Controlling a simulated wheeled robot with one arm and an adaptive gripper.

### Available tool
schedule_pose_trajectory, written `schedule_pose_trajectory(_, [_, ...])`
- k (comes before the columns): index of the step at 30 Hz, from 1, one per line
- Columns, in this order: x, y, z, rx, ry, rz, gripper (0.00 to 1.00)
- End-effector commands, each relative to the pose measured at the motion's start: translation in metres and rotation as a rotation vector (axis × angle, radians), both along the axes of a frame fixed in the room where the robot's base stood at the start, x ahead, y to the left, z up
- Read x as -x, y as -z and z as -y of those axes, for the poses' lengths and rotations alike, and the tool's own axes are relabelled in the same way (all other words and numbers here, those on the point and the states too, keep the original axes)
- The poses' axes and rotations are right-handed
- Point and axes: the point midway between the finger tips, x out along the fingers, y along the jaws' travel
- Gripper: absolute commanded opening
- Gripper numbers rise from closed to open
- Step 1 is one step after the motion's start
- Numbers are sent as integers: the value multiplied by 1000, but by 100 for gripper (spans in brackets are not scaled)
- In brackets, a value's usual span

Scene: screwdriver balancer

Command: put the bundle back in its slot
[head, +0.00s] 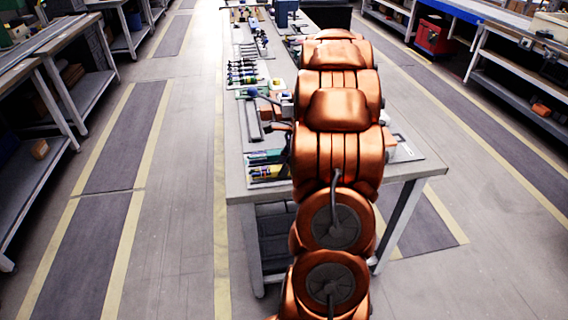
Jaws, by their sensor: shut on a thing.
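My copper-coloured arm rises through the middle of the head view and covers much of the workbench (237,185). My gripper cannot be made out; it appears hidden behind the arm. I cannot pick out the bundle or its slot with certainty. A dark, curved piece with a bluish end (253,92) shows just left of the arm, above the bench. Whether my gripper touches it cannot be told.
Several dark tools (242,72) lie in a row on the bench's left side. A long grey tray (253,122) and a holder with green and yellow items (265,168) are nearer. Shelved benches (50,110) stand left, a red box (435,36) right. The left aisle is clear.

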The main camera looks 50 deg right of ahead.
Motion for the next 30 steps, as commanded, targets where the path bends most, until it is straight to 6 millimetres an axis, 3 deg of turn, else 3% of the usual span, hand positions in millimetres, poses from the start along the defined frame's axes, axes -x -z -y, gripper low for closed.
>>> schedule_pose_trajectory(12, [0, 0, 0, 1, 0, 1, 0])
schedule_pose_trajectory(13, [0, 0, 0, 1, -1, 1, 30])
schedule_pose_trajectory(21, [0, 0, 0, 1, 0, 1, 58])
schedule_pose_trajectory(30, [0, 0, 0, 2, -1, 0, 58])
